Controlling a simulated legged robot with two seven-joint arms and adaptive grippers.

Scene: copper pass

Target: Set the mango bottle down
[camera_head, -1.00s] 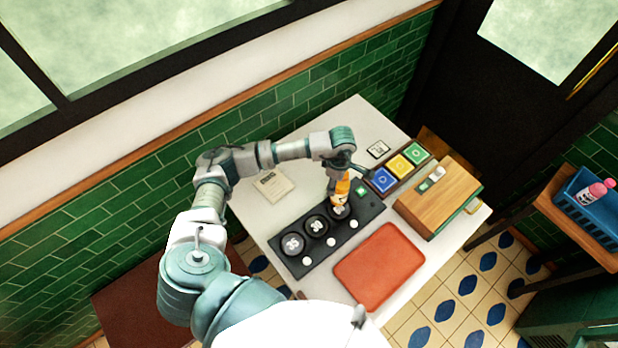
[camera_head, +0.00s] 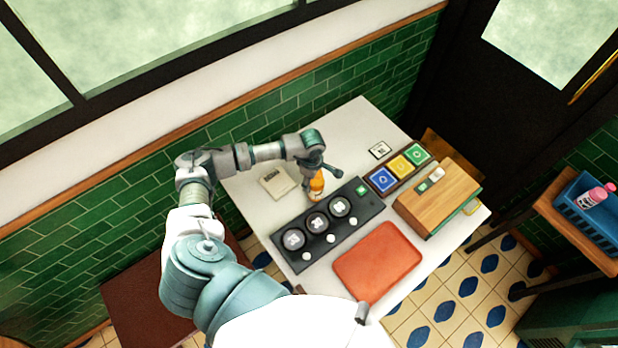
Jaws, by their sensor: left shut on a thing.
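The mango bottle (camera_head: 317,185) is orange with a pale label. It is upright or nearly so, at the back edge of the black panel with round discs (camera_head: 317,224). My left gripper (camera_head: 318,172) is shut on the upper part of the bottle, reaching in from the left. Whether the bottle's base touches the white table (camera_head: 352,148) is hard to tell at this size. My right gripper is not in view.
A beige card (camera_head: 277,181) lies left of the bottle. A tray with blue, yellow and green squares (camera_head: 400,167) and a wooden box (camera_head: 437,195) are to the right. A red mat (camera_head: 377,262) lies in front.

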